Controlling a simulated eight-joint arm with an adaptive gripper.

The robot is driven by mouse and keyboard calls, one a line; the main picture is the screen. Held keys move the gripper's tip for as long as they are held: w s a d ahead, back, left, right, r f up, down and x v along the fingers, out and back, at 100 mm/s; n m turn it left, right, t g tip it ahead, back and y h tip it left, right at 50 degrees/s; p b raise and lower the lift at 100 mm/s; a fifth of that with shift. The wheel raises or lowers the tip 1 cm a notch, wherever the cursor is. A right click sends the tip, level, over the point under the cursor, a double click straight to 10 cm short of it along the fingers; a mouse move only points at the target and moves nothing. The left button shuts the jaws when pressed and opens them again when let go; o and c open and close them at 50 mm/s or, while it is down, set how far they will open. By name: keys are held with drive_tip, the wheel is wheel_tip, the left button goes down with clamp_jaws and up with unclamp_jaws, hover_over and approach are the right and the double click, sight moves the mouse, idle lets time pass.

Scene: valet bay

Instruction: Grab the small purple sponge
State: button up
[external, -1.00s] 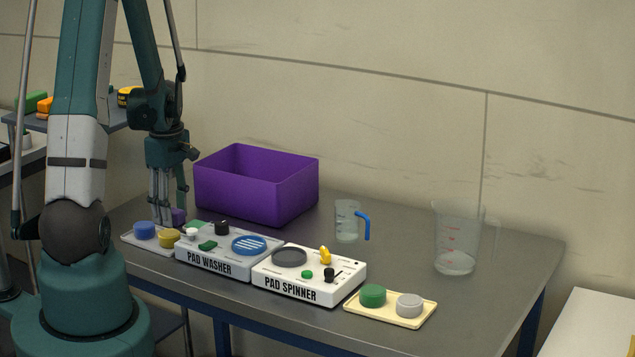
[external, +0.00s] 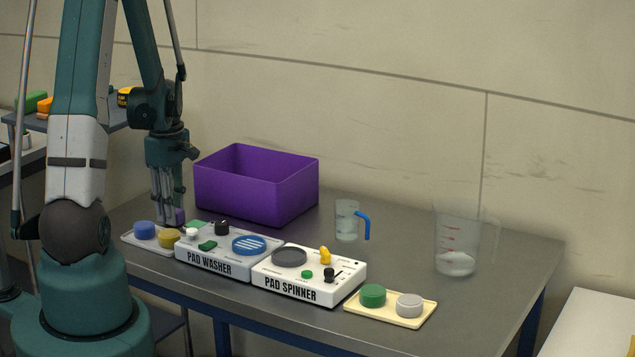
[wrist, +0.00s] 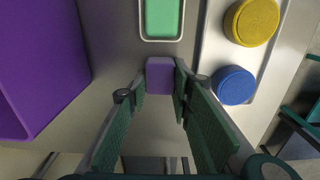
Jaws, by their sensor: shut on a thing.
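The small purple sponge (wrist: 160,76) is a soft-looking block between the fingertips of my gripper (wrist: 160,92) in the wrist view. My gripper is shut on it, with one green-padded finger on each side. In the external view, my gripper (external: 170,218) points straight down at the table's left end, behind the trays. The sponge (external: 180,215) shows there only in part behind the fingers, at about table height. I cannot tell whether it touches the table.
A purple bin (external: 255,189) stands to the right of my gripper. A tray (external: 131,240) with blue and yellow round pads, the pad washer (external: 215,262) and the pad spinner (external: 310,291) line the front. A green pad (wrist: 162,18) sits in a small tray near the sponge.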

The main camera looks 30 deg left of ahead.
drive_tip(key=shift+r+p, duration=0.4)
drive_tip(key=shift+r, duration=4.5)
